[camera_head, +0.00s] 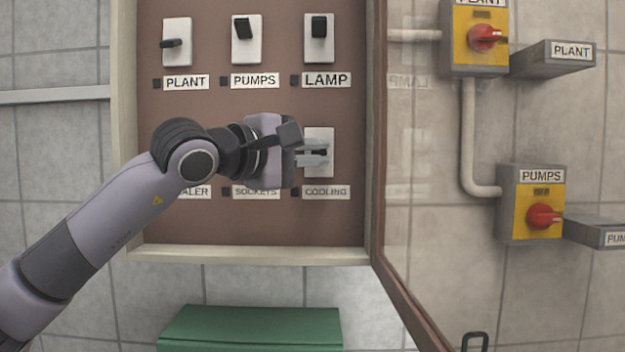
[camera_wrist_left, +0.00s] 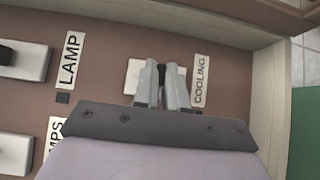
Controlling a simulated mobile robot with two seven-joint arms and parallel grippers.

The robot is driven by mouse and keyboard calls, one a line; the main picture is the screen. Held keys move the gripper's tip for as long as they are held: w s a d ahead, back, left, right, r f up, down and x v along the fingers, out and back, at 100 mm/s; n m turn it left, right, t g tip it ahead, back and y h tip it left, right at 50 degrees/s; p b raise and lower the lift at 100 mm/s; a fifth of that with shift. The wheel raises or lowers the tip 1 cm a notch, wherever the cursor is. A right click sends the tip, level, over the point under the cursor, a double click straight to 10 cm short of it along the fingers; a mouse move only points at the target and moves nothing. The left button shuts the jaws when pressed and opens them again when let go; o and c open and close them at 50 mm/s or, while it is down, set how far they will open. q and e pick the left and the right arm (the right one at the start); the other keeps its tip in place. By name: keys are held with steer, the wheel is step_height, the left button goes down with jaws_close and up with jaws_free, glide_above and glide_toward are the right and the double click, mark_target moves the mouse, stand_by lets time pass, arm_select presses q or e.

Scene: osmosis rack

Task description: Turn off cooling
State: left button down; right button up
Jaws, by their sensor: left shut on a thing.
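The cooling switch (camera_head: 320,172) is a white plate with a dark lever, above the COOLING label (camera_head: 325,192) at the lower right of the brown panel. My left gripper (camera_head: 322,152) is at this switch, its fingers shut on the dark lever. In the left wrist view the two fingers (camera_wrist_left: 162,88) stand on either side of the lever, in front of the white plate (camera_wrist_left: 133,76), with the COOLING label (camera_wrist_left: 200,80) beside them. The fingers hide most of the lever, so its position is hard to tell. My right gripper is not in view.
The panel (camera_head: 220,225) also holds PLANT (camera_head: 177,42), PUMPS (camera_head: 246,41) and LAMP (camera_head: 319,39) switches above. My left arm covers the lower left switches. An open glazed door (camera_head: 378,200) stands at the right. Red rotary switches (camera_head: 543,216) are on the wall beyond.

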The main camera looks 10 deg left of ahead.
arm_select(q)
steer(key=shift+w+f+m+t+h+b, duration=0.1)
steer(key=shift+f+m+t+h+b, duration=0.5)
steer(key=shift+m+b, duration=0.85)
steer(key=shift+w+f+m+t+h+b, duration=0.1)
steer(key=shift+f+m+t+h+b, duration=0.5)
steer(key=shift+b, duration=1.4)
steer(key=shift+r+h, duration=0.2)
steer(key=shift+h, duration=0.1)
steer(key=shift+a+m, duration=0.1)
steer(key=shift+m, duration=0.15)
steer(key=c, duration=1.5)
jaws_free()
steer(key=shift+o, duration=0.2)
